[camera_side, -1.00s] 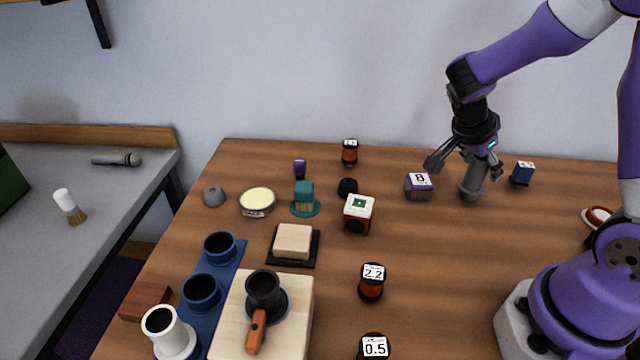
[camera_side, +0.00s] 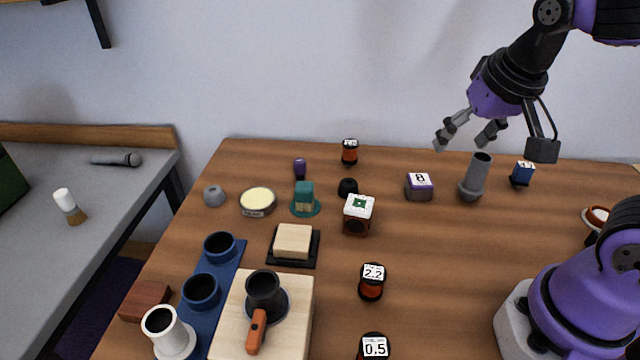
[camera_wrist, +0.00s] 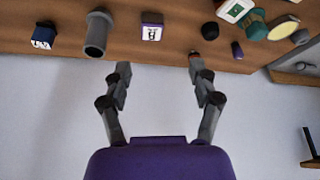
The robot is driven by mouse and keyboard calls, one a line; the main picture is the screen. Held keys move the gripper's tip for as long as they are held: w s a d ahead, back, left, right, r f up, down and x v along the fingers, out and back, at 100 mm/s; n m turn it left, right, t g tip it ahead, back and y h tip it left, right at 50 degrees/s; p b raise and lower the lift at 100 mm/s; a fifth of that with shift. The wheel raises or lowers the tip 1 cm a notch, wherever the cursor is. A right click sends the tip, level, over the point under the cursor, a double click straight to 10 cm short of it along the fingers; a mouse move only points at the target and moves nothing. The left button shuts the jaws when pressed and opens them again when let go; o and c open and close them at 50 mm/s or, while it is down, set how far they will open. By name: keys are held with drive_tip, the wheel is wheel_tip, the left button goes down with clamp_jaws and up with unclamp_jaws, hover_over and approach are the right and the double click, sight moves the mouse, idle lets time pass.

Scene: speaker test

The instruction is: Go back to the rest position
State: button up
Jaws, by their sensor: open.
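My gripper (camera_side: 464,138) is open and empty, raised above the back right of the wooden table (camera_side: 450,270). Its fingers point down and to the left in the side view. In the wrist view the two fingers of my gripper (camera_wrist: 158,68) are spread wide with nothing between them. A grey tube on a flared base (camera_side: 475,178) stands upright on the table below my gripper, apart from it. The same grey tube shows in the wrist view (camera_wrist: 97,35).
Near the tube are a box marked 8 (camera_side: 419,187) and a dark blue block (camera_side: 521,174). Weights marked 2.2 (camera_side: 371,283) and 0.5 (camera_side: 374,347) stand in front. A portafilter (camera_side: 265,295) rests on a wooden block at the left. The air around my gripper is clear.

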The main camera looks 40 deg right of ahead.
drive_tip(key=a+n, duration=0.1)
drive_tip(key=n, duration=0.1)
drive_tip(key=s+a+n+t+y, duration=0.1)
drive_tip(key=a, duration=0.1)
drive_tip(key=s+a+n+y, duration=0.1)
drive_tip(key=n, duration=0.1)
drive_tip(key=shift+s+a+r+n, duration=0.15)
drive_tip(key=shift+n, duration=0.15)
idle(1.8)
drive_tip(key=o, duration=0.5)
drive_tip(key=shift+r, duration=0.1)
drive_tip(key=w+d+r+n+h, duration=0.1)
drive_tip(key=w+d+r+n, duration=0.1)
drive_tip(key=w+r+n, duration=0.45)
drive_tip(key=w+d+r+n, duration=0.2)
drive_tip(key=w+r+n, duration=0.1)
drive_tip(key=w, duration=0.7)
drive_tip(key=x, duration=0.9)
drive_tip(key=shift+f+g, duration=0.3)
drive_tip(key=shift+g, duration=0.1)
drive_tip(key=shift+a, duration=0.15)
